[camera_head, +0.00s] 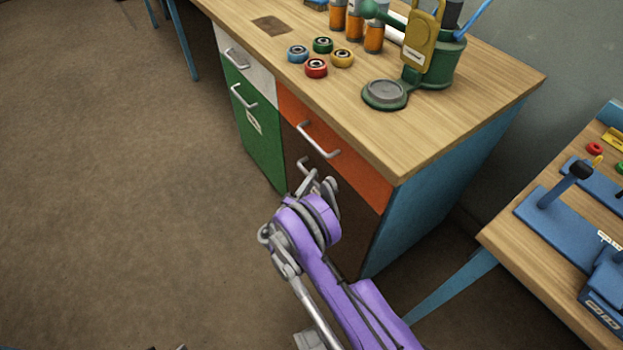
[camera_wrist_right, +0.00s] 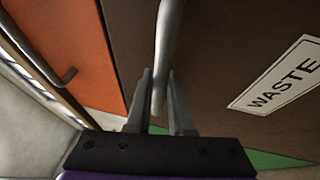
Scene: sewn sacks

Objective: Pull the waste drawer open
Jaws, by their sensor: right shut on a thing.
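The waste drawer is the dark brown front (camera_head: 350,225) below an orange drawer. Its white WASTE label (camera_wrist_right: 280,80) shows in the right wrist view, and the front looks flush with the cabinet. Its grey bar handle (camera_head: 302,164) also shows in the right wrist view (camera_wrist_right: 168,40), running down between the fingers. My right gripper (camera_head: 318,184) is shut on this handle; its two fingers (camera_wrist_right: 159,100) stand on either side of the bar. My purple arm hides part of the brown front.
The orange drawer (camera_head: 350,165) above and the green drawer (camera_head: 258,135) to the left look shut. A second table (camera_head: 530,255) stands at right. The floor (camera_head: 120,200) at left is clear.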

